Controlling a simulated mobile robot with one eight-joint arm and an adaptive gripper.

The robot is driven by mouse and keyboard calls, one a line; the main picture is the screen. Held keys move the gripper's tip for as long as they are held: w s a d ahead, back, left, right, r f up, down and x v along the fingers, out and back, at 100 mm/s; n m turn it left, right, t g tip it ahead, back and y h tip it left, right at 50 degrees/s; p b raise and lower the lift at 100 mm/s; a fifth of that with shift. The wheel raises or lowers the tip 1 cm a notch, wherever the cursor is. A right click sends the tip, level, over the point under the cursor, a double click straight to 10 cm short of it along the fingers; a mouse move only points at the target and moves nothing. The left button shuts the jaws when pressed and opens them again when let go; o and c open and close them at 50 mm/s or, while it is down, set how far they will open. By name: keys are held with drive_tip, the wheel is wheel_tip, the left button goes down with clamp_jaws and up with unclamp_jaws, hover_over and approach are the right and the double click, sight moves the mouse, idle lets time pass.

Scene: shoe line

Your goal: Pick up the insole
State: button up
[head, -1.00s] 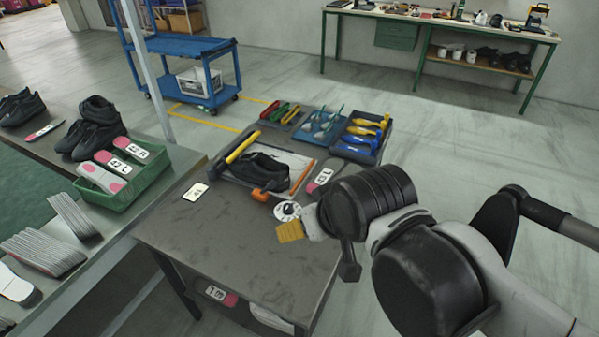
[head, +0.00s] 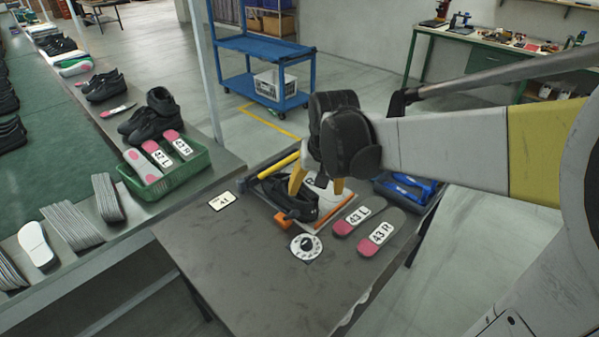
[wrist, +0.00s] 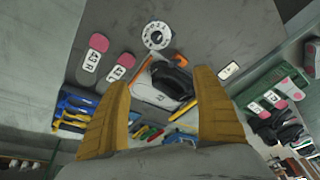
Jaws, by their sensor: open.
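Two grey-and-pink insoles lie flat side by side on the dark table, labelled 43 L (head: 358,215) and 43 R (head: 382,233). In the wrist view 43 R (wrist: 92,60) and 43 L (wrist: 120,67) lie beyond the left finger. My gripper (head: 317,186) is open and empty, pointing down above the black shoe (head: 297,205), to the left of and behind both insoles. Its yellow fingers (wrist: 161,84) are wide apart in the wrist view, with the shoe seen between them.
A blue tool tray (head: 408,190) is behind. A green bin (head: 183,174) with more insoles stands left. The table front is clear.

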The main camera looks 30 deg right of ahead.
drive_tip(key=w+d+f+m+g, duration=0.25)
drive_tip(key=w+d+f, duration=0.25)
drive_tip(key=d+f, duration=0.4)
drive_tip(key=m+b, duration=0.2)
drive_tip(key=b, duration=0.1)
hover_over(343, 228)
drive_tip(key=shift+g+y, duration=0.4)
drive_tip(key=shift+g, duration=0.05)
wheel_tip(343, 228, down, 16)
drive_tip(key=shift+d+r, duration=0.15)
drive_tip(key=shift+r, duration=0.1)
wheel_tip(343, 228, down, 5)
drive_tip(key=b, duration=0.3)
drive_tip(key=shift+r, duration=0.1)
drive_tip(key=c, duration=0.9)
drive_tip(key=shift+c, duration=0.2)
